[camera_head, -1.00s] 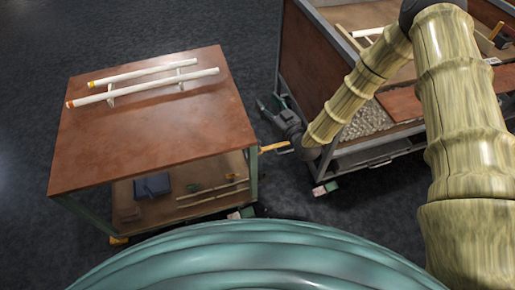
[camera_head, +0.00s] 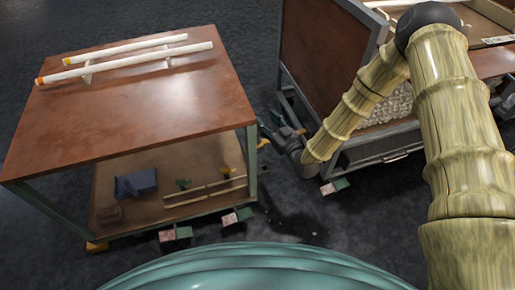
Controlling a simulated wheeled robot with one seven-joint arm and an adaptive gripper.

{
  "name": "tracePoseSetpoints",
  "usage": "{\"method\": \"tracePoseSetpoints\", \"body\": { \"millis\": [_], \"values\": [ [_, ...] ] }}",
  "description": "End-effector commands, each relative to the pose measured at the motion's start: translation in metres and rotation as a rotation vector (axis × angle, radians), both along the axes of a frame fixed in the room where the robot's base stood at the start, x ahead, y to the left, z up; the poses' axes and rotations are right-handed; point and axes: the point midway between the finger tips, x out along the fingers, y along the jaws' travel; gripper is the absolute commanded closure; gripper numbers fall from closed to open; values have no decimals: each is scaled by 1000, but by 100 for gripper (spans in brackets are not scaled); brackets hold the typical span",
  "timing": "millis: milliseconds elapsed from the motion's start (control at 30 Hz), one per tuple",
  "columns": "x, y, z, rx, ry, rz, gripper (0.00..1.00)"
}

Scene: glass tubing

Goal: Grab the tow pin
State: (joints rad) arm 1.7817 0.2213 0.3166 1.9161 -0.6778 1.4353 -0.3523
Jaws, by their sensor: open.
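I cannot make out a tow pin for certain. A small yellow-orange piece (camera_head: 264,143) shows between the left cart's right front leg and my gripper; it may be the pin or part of a hitch. My gripper (camera_head: 270,131) is dark grey, low at the end of my bamboo-look arm, in the gap between the two carts. Its jaws are open and point up and left, close to the yellow piece. I cannot tell whether they touch it, and I see nothing held. The fingertips are small and dim against the dark floor.
The left cart (camera_head: 130,120) carries two white tubes (camera_head: 130,62) on supports. Its lower shelf (camera_head: 130,203) holds a blue box (camera_head: 136,183) and thin rods (camera_head: 205,192). The right cart (camera_head: 325,60) stands close behind my arm. Dark floor (camera_head: 300,225) is clear in front.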

Motion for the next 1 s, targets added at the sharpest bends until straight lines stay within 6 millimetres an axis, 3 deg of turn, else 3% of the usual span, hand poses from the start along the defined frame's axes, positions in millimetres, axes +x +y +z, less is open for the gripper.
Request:
{"method": "tracePoseSetpoints", "body": {
  "millis": [33,400,600,1000],
  "values": [
    [0,0,-25,0,0,0,49],
    [0,0,-101,0,0,0,49],
    [0,0,-123,0,0,0,49],
    [12,7,-131,0,-2,1,49]
  ]
}}
